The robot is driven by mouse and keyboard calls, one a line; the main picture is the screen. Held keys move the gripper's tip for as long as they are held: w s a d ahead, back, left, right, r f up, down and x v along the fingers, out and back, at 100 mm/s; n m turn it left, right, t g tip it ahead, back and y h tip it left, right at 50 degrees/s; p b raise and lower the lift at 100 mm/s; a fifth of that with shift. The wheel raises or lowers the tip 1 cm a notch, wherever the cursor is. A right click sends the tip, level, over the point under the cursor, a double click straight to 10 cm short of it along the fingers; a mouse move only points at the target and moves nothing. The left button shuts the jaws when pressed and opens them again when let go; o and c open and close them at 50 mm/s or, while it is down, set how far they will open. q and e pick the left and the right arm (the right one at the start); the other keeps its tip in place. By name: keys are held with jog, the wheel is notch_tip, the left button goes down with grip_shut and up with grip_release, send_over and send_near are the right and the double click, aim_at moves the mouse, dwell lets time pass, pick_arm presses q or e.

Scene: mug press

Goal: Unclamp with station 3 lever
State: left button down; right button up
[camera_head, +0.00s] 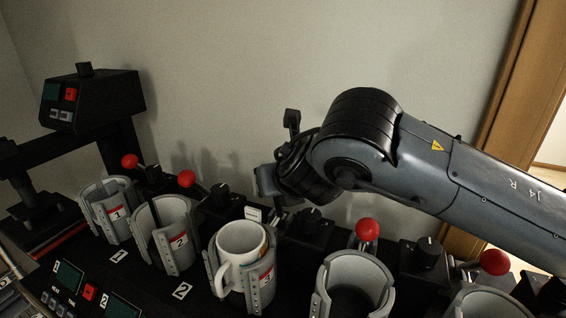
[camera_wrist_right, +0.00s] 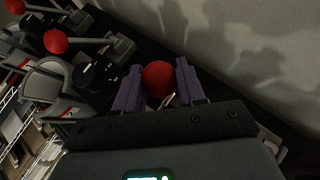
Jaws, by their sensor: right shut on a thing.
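A white mug (camera_head: 240,250) stands in the grey clamp holder (camera_head: 262,284) of station 3, upright, its handle facing left. My right gripper (camera_head: 272,200) is behind this mug. In the right wrist view, its two purple-grey fingers (camera_wrist_right: 158,88) are shut on the red knob (camera_wrist_right: 158,78) of the station 3 lever, one finger on each side. In the head view, my gripper and wrist hide this knob. My left gripper is in neither view.
The station 1 holder (camera_head: 100,228) and station 2 holder (camera_head: 152,245) stand to the left, with red lever knobs (camera_head: 130,161) (camera_head: 186,179) behind. Another holder (camera_head: 330,285) and its red knob (camera_head: 368,229) are to the right. A black press (camera_head: 95,102) stands far left.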

jog(key=shift+s+a+f, duration=0.1)
jog(key=shift+a+f, duration=0.05)
jog(key=shift+a, duration=0.05)
jog(key=shift+s+a+f+b, duration=0.2)
jog(key=shift+s+f+b, duration=0.05)
jog(key=shift+s+b, duration=0.25)
jog(key=shift+s+a, duration=0.15)
jog(key=shift+s, duration=0.25)
jog(key=o, duration=0.7)
